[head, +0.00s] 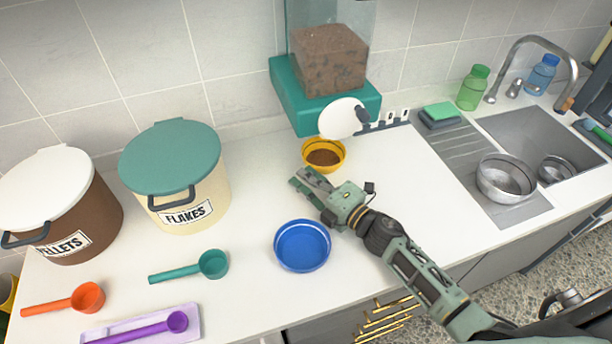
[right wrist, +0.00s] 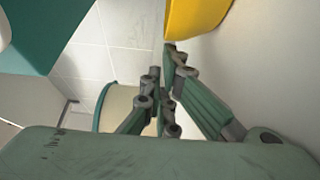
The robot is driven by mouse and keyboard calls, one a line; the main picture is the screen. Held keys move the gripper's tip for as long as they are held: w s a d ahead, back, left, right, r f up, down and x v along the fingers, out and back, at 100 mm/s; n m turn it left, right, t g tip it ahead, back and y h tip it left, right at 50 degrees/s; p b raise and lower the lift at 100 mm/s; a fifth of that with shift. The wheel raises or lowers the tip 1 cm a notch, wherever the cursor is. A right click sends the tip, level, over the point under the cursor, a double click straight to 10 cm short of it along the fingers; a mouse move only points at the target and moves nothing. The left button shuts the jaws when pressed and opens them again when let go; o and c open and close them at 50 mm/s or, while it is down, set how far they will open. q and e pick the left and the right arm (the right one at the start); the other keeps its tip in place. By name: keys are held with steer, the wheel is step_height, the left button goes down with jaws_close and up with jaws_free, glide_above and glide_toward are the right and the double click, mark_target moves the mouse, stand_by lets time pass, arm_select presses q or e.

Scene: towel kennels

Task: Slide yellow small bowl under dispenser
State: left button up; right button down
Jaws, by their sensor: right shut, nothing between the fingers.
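The small yellow bowl (head: 323,163) stands upright on the counter with brown food in it, just in front of the teal dispenser (head: 303,113) and its white round part. Part of the yellow bowl (right wrist: 192,16) shows at the top of the right wrist view. My right gripper (head: 304,183) is shut and empty, low over the counter, in front of the bowl and slightly to its left. Its fingers show in the right wrist view (right wrist: 165,95), close to the bowl; I cannot tell whether they touch it. My left gripper is not in view.
A blue bowl (head: 302,246) stands in front of my right gripper. The flakes bin (head: 187,207) and pellets bin (head: 88,222) stand at left, with a teal scoop (head: 212,264) and an orange scoop (head: 87,298) before them. The sink (head: 530,135) is at right. Counter right of the yellow bowl is clear.

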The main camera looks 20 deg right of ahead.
steer(key=shift+w+d+b, duration=0.15)
steer(key=shift+d+b, duration=0.15)
steer(key=shift+d, duration=0.65)
steer(key=v, duration=1.2)
